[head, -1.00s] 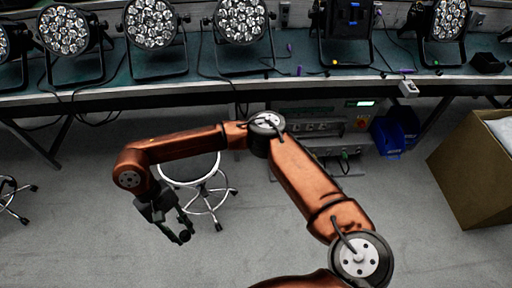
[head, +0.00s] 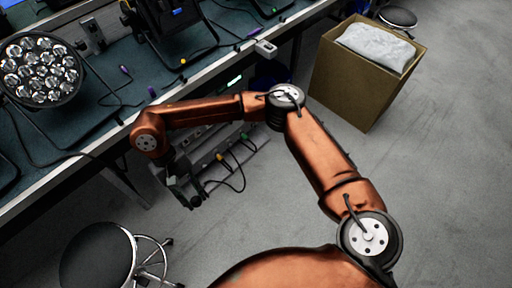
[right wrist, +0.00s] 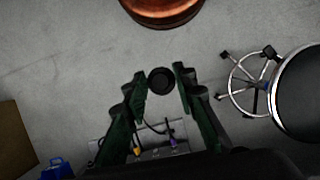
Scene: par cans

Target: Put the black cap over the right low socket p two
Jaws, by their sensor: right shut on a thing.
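My right gripper (head: 190,196) hangs at the end of the copper arm, in front of the bench. In the right wrist view its two fingers (right wrist: 160,82) are closed on the round black cap (right wrist: 160,80), held at the fingertips. A low grey unit (head: 205,152) stands under the bench, with a yellow plug (head: 219,157), a green plug (head: 244,135) and dark cables. The unit also shows at the bottom of the right wrist view (right wrist: 155,154), partly hidden by the gripper. I cannot tell which spot is socket p two. My left gripper is not in view.
A round black stool (head: 97,257) stands at the lower left. A cardboard box (head: 345,85) with a grey bag stands on the floor at the upper right. The bench (head: 108,128) carries par cans (head: 42,70). Open grey floor lies right of the arm.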

